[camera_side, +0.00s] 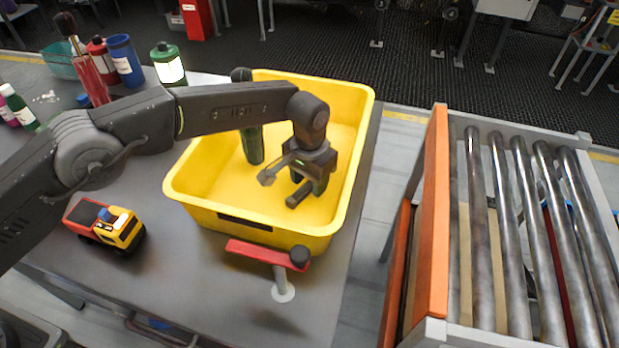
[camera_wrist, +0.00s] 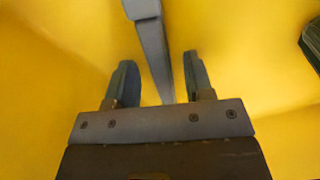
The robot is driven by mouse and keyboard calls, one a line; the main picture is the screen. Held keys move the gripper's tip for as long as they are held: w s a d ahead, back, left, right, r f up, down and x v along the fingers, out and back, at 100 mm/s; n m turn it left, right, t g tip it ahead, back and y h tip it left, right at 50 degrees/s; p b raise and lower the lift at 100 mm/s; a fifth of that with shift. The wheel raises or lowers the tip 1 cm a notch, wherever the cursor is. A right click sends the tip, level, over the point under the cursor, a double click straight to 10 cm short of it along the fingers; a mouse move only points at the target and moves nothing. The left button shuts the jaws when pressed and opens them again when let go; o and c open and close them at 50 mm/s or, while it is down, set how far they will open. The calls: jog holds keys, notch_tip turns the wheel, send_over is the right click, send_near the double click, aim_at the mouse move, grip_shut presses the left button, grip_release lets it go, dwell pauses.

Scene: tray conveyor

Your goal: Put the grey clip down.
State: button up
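The grey clip (camera_side: 270,176) is a long grey piece with a wider end, showing beside my gripper inside the yellow bin (camera_side: 180,188). In the wrist view the clip (camera_wrist: 154,50) runs from the top edge down between my fingers. Its lower end is hidden behind the gripper body. My gripper (camera_side: 308,194) points down inside the bin. In the wrist view my gripper (camera_wrist: 160,82) has its two fingers well apart, with a gap visible on each side of the clip. I cannot tell whether the clip touches the bin floor.
A dark green bottle (camera_side: 252,145) stands in the bin, left of my gripper. A toy truck (camera_side: 106,226) and a red-topped stand (camera_side: 258,252) are on the table near the bin. A roller conveyor (camera_side: 510,230) with an orange side rail is at the right.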

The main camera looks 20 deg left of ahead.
aim_at(310, 182)
notch_tip(310, 182, up, 12)
jog(key=shift+r, duration=0.2)
dwell(0.4)
